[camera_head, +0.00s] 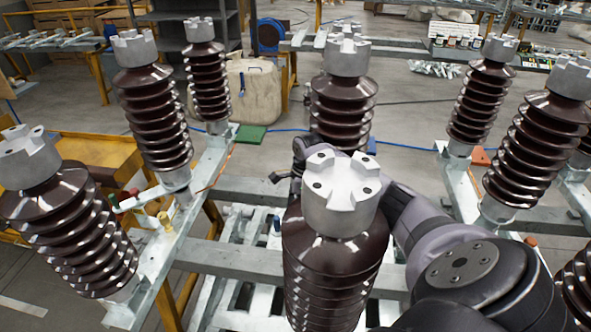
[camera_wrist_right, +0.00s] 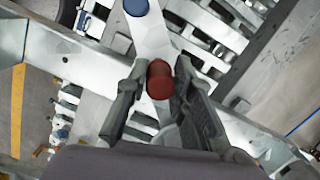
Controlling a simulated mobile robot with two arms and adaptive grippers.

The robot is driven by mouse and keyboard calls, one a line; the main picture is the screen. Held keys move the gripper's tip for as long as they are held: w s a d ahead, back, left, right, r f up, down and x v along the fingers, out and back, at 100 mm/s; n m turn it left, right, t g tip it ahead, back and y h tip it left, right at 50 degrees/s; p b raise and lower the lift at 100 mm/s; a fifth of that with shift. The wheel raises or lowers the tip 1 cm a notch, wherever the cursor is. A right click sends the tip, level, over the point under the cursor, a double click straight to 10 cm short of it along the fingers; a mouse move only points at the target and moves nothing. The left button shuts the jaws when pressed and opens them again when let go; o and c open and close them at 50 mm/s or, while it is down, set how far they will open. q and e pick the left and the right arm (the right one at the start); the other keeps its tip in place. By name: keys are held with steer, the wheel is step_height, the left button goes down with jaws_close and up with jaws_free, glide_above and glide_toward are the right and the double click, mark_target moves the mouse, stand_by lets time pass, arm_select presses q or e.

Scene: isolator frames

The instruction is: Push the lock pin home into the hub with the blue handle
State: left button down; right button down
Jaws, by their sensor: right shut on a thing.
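In the right wrist view my right gripper (camera_wrist_right: 152,92) is shut on a red-brown round knob (camera_wrist_right: 159,80), with one finger on each side. The knob sits over a pale metal bar or lever (camera_wrist_right: 153,38). A blue round knob (camera_wrist_right: 136,7), perhaps the blue handle, shows at the top edge, apart from my fingers. The pin's shaft and the hub's hole are not clearly visible, so I cannot tell how deep a pin sits. In the head view my right arm passes behind the front insulator, which hides most of the gripper. My left gripper is not in view.
Brown ribbed insulators with grey metal caps crowd the head view, one close in front (camera_head: 337,262) and another at the left (camera_head: 62,228). Galvanised beams (camera_head: 235,258) run between them.

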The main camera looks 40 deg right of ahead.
steer(key=shift+s+d+f+b, duration=0.1)
steer(key=shift+s+f+b, duration=0.15)
steer(key=shift+f, duration=0.6)
steer(key=shift+s+d+f+b, duration=0.15)
steer(key=shift+f+b, duration=0.15)
steer(key=shift+f, duration=0.55)
stand_by(0.3)
steer(key=c, duration=1.8)
jaws_free()
steer(key=shift+a, duration=0.1)
steer(key=o, duration=0.5)
steer(key=shift+w+r, duration=0.15)
steer(key=shift+a, duration=0.1)
steer(key=shift+r, duration=0.1)
steer(key=shift+w+r, duration=0.1)
steer(key=shift+r, duration=0.45)
step_height(320, 180, up, 7)
steer(key=d, duration=0.1)
steer(key=shift+s, duration=0.4)
